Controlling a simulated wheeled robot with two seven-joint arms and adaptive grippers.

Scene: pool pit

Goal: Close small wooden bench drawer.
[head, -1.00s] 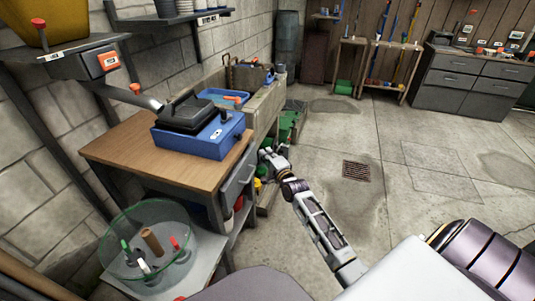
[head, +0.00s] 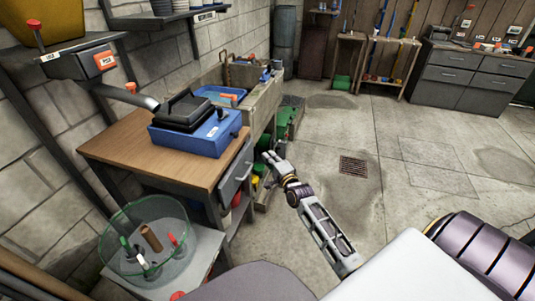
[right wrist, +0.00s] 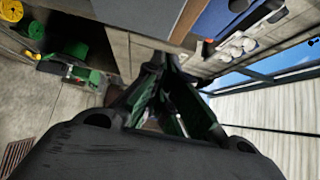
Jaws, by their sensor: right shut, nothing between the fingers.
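The small wooden bench (head: 135,155) stands at the left with its brown top. Its grey drawer (head: 236,175) is under the top on the side facing the floor, with a handle on its front. The drawer front sits close to the bench edge; I cannot tell whether a small gap remains. My right gripper (head: 272,160) is to the right of the drawer front, apart from it in the picture. In the right wrist view its fingers (right wrist: 160,75) are together and empty, with the bench top's brown edge (right wrist: 190,20) beyond. My left gripper is out of view.
A blue box with a black lid (head: 195,135) stands on the bench. A stone sink (head: 262,95) is behind the bench. Open concrete floor (head: 330,130) lies to the right.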

